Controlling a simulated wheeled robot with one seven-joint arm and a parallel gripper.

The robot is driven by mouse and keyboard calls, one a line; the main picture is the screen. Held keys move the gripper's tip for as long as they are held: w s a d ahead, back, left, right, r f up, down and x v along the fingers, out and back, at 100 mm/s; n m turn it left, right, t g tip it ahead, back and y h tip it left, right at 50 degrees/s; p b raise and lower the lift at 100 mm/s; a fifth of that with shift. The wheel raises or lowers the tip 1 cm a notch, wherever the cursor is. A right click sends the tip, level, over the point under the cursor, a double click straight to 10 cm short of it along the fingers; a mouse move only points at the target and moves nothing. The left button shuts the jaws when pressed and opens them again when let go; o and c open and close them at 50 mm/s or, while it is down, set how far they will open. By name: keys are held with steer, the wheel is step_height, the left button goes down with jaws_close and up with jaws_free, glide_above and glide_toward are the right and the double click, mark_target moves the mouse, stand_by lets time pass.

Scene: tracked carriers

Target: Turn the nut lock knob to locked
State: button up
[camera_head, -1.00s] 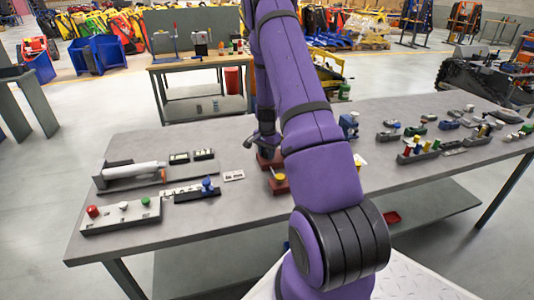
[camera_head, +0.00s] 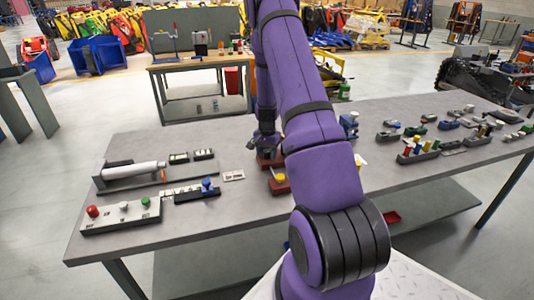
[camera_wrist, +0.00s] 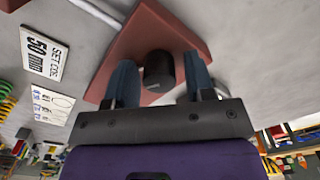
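A dark round knob (camera_wrist: 157,72) stands on a red-brown base plate (camera_wrist: 145,27) in the wrist view. I cannot read which setting the knob is at. My gripper (camera_wrist: 160,62) is open, with one blue-grey finger on each side of the knob and a gap showing on both sides. In the head view my gripper (camera_head: 262,140) is low over the red-brown base (camera_head: 264,161), and my arm hides most of it and the knob.
A red base with a yellow knob (camera_head: 281,178) sits close in front. A white label (camera_wrist: 45,52) lies beside the plate. A button box (camera_head: 121,213) and a white cylinder (camera_head: 134,170) are at left. Several small parts stand at right.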

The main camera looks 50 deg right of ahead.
mark_target(267, 152)
steer(key=shift+o, duration=0.3)
step_height(267, 152, up, 11)
steer(key=shift+f, duration=0.15)
stand_by(0.4)
